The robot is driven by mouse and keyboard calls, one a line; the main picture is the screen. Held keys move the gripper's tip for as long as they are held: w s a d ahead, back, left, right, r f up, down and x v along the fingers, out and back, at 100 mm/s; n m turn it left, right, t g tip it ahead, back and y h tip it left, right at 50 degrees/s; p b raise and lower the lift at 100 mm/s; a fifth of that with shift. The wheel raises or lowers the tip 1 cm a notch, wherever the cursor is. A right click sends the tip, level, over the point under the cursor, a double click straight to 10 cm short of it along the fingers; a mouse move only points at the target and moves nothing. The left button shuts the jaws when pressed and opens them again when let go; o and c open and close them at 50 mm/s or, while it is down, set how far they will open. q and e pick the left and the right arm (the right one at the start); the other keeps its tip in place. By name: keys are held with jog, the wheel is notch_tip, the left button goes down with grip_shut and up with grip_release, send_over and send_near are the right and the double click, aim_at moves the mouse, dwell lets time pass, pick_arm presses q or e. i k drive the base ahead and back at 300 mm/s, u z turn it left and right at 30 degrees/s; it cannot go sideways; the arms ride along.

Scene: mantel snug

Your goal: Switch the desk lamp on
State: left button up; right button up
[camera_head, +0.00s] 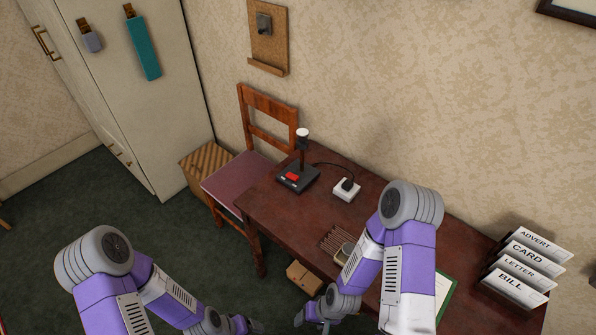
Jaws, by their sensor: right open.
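The desk lamp (300,168) stands upright at the far left end of the dark red-brown desk (285,213). It has a black square base with a red switch (292,176) on it, a thin post and a white top. I cannot tell from its white top whether it is lit. A black cord runs from it to a white socket box (346,189) on the desk. My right gripper (313,322) is open near the bottom edge, in front of the desk and well away from the lamp. My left gripper (250,326) is low at the bottom edge, its fingers too small to judge.
A wooden chair (268,104) with a pink seat stands at the desk's left end. A slatted rack (336,241) and a labelled letter sorter (516,290) are on the desk. A cardboard box (304,279) sits below its front edge. The desk around the lamp is mostly clear.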

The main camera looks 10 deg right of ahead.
aim_at(289, 175)
jog(key=u, duration=0.5)
jog(key=k, duration=0.6)
jog(key=u, duration=0.9)
jog(key=i, duration=0.85)
jog(key=z, duration=0.85)
jog(key=i, duration=0.5)
jog(key=z, duration=0.6)
